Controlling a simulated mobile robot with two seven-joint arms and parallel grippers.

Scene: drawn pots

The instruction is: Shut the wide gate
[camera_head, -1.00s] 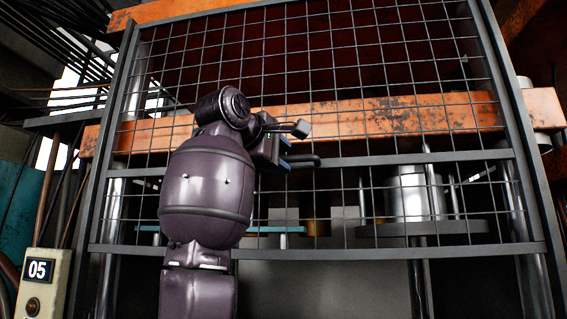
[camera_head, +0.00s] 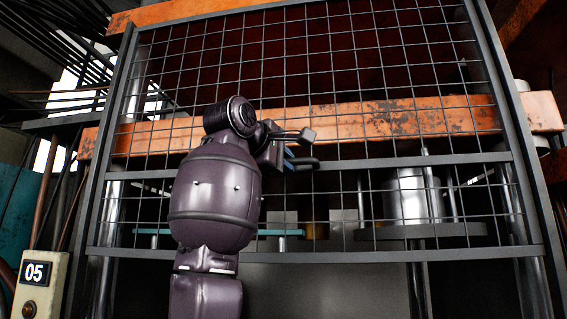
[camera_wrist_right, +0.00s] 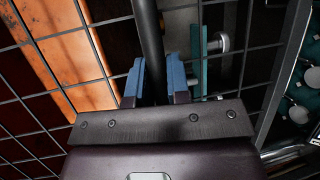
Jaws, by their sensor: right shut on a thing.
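The wide gate (camera_head: 400,255) is a dark steel frame with wire mesh, in front of a press-like machine in the head view. It spans most of the picture, and a flat rail crosses it at mid height. Below its bottom rail there is a dark gap. My right gripper (camera_head: 290,158) is at the gate's middle, its fingers partly hidden by its own body. In the wrist view its blue-padded fingers (camera_wrist_right: 155,66) are shut on a dark round bar, the gate's handle (camera_wrist_right: 150,30). My left gripper is not in view.
A rusty orange beam (camera_head: 400,118) and a metal cylinder (camera_head: 411,197) show behind the mesh. Side posts flank the gate.

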